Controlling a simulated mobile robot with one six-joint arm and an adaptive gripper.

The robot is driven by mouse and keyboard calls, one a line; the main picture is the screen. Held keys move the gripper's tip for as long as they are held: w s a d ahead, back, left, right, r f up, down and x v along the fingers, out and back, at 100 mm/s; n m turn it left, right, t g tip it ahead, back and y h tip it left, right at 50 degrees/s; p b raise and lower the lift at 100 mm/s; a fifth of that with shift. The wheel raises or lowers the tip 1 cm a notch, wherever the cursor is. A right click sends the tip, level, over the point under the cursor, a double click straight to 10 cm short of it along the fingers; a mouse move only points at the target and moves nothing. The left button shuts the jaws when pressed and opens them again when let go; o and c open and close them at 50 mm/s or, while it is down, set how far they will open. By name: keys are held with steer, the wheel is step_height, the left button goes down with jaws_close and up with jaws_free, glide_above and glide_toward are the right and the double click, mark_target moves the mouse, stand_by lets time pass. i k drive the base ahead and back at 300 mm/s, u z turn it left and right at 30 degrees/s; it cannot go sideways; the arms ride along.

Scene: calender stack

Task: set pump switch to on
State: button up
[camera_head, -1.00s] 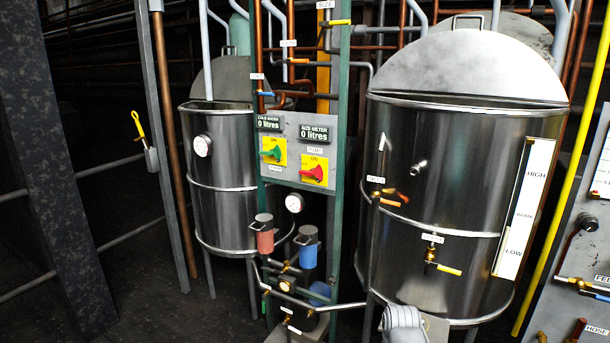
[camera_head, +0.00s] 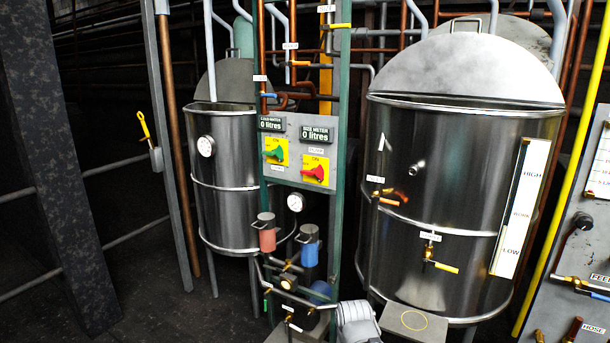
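Two rotary switches sit side by side on a grey panel (camera_head: 296,180) between the two tanks. The left switch has a green handle (camera_head: 275,154) on a yellow plate, and the right has a red handle (camera_head: 313,174) on a yellow plate marked ON at its top. The small labels beside them are too blurred to tell surely which is the pump switch. Both handles look slanted sideways; their exact settings are unclear. A grey rounded part of my arm shows at the bottom, below the panel and apart from it. My gripper's fingers are not visible.
Two meters (camera_head: 316,133) above the switches read 0 litres. A large steel tank (camera_head: 455,200) stands right, a smaller one (camera_head: 222,200) left. Red (camera_head: 265,233) and blue (camera_head: 309,245) cylinders, pipes and valves fill the space below the panel. A green post (camera_head: 339,200) borders it.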

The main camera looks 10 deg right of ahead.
mark_target(319, 172)
steer(key=u, duration=0.1)
steer(key=i, duration=1)
steer(key=z, duration=0.05)
